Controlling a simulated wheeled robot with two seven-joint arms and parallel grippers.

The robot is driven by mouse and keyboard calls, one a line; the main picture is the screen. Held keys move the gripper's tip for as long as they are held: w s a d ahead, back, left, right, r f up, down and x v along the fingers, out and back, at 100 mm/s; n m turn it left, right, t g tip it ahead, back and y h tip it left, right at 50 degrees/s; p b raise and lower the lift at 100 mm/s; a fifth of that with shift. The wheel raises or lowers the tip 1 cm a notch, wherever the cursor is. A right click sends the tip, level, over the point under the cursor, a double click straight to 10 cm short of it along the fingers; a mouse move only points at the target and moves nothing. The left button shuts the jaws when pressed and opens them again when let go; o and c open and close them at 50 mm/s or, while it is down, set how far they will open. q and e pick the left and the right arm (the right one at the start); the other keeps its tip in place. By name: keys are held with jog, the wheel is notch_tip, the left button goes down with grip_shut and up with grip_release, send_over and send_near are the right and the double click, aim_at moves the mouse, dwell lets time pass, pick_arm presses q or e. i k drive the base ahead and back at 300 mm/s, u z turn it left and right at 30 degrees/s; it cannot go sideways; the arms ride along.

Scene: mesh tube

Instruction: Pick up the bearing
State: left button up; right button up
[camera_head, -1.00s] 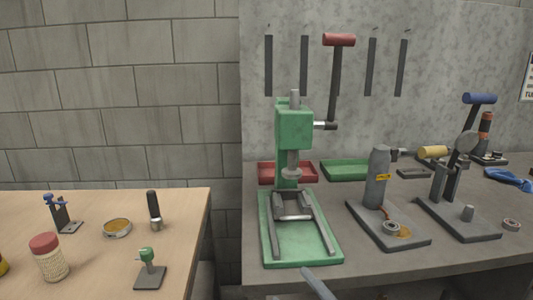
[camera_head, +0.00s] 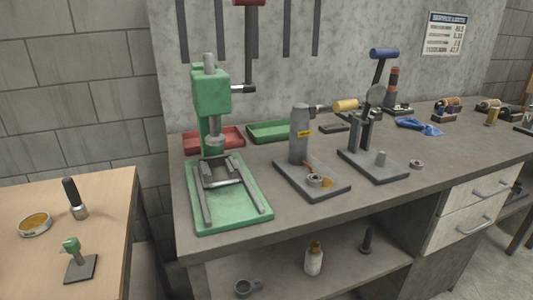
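A small ring-shaped bearing (camera_head: 416,164) lies on the grey workbench (camera_head: 290,210), right of the toggle press plate (camera_head: 384,173). Another ring that looks like a bearing (camera_head: 315,181) sits on the grey base plate (camera_head: 325,191) of the grey cylindrical tool (camera_head: 299,134), beside an orange-brown patch. I cannot tell which of the two rings the task means. Neither of my grippers shows in this view.
A green arbor press (camera_head: 211,105) stands at the bench's left. Behind it are a red tray (camera_head: 225,144) and a green tray (camera_head: 270,131). A wooden table (camera_head: 108,205) is at left. A lower shelf (camera_head: 345,268) holds a bottle (camera_head: 314,260). The bench's front edge is mostly clear.

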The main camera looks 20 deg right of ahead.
aim_at(314, 180)
jog(key=z, duration=1.05)
jog(key=k, duration=0.25)
